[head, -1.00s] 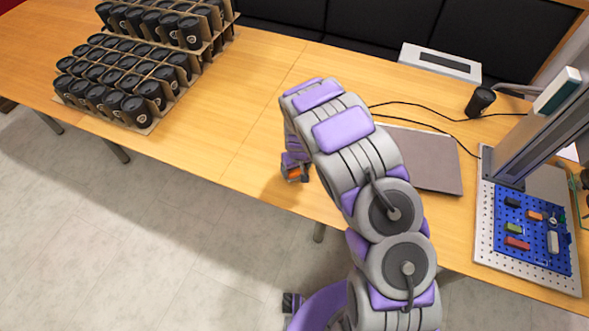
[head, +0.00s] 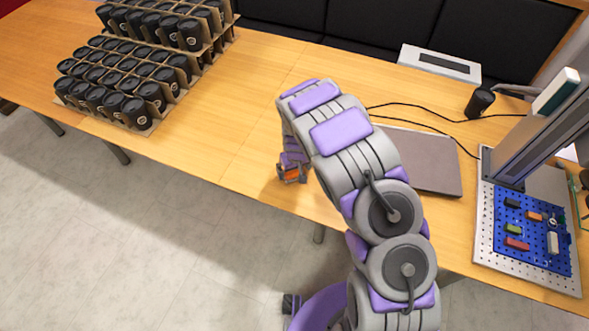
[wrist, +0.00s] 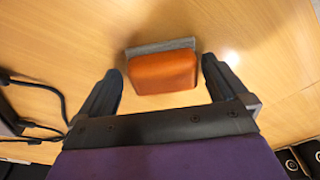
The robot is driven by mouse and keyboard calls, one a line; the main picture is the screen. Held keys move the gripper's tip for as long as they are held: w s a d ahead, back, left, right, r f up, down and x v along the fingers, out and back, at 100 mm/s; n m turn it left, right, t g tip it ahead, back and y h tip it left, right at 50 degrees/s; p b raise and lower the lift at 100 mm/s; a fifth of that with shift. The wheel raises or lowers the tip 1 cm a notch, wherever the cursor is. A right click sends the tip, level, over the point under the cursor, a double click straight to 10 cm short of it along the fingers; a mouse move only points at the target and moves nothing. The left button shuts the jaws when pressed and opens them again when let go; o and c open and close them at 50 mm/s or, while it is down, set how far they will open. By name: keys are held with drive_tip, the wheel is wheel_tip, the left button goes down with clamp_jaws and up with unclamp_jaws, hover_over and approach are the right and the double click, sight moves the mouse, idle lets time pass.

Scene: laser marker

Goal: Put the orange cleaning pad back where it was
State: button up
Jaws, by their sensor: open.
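The orange cleaning pad (wrist: 163,72) has a grey layer along its far edge. In the wrist view it is between and slightly beyond my fingertips, with a gap on each side. My gripper (wrist: 160,78) is open around it. In the head view the pad (head: 292,174) is a small orange patch at my gripper (head: 291,172), near the front edge of the wooden table (head: 235,150). My arm hides part of this area. I cannot tell whether the pad touches the tabletop.
A grey closed laptop-like slab (head: 430,165) lies right of my arm, with black cables behind it. A laser marker (head: 550,120) stands at the right beside a blue pegboard (head: 535,240) with small blocks. Stacked black cups (head: 130,100) stand at the left. The table between is clear.

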wheel_tip(320, 180, up, 12)
drive_tip(key=s+p, duration=0.2)
wheel_tip(320, 180, up, 9)
drive_tip(key=m, duration=0.1)
hover_over(296, 173)
drive_tip(key=s+d, duration=0.5)
drive_tip(key=d, duration=0.1)
drive_tip(key=s+d+r+m+g, duration=0.1)
drive_tip(key=s+d+r+m, duration=0.1)
drive_tip(key=s+d+r, duration=0.45)
drive_tip(key=s+r, duration=0.2)
drive_tip(key=s, duration=0.6)
drive_tip(key=s+d+r+m+g, duration=0.1)
drive_tip(key=s+r, duration=0.3)
drive_tip(key=s, duration=0.5)
drive_tip(key=s+d+r+m+g, duration=0.1)
drive_tip(key=s+d+r, duration=0.1)
drive_tip(key=s, duration=0.8)
drive_tip(key=shift+r+h, duration=0.3)
drive_tip(key=shift+r, duration=0.35)
drive_tip(key=shift+w, duration=0.1)
